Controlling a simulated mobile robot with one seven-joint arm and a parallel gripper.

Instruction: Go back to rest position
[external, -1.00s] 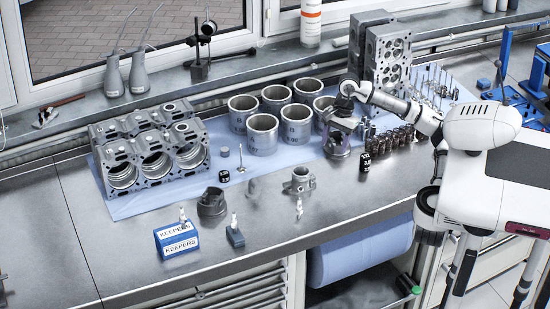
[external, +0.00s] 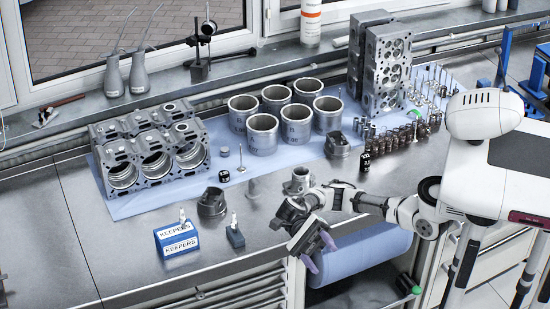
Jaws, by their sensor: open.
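My gripper (external: 319,253) hangs over the front edge of the bench, near the middle of the external view. Its jaws are open, with purple-tinted fingertips apart and pointing down, and I see nothing between them. My arm reaches to it from the right, low across the bench front. The blue roll (external: 365,252) hangs below the bench edge, to the right of the gripper and partly behind the arm.
The engine block (external: 152,157), several cylinder liners (external: 262,133) and the cylinder heads (external: 384,65) stand on a blue mat. A dark piston (external: 338,145) is at the mat's front edge. The KEEPERS box (external: 177,241) and a dark cup-shaped part (external: 212,203) are left of my gripper.

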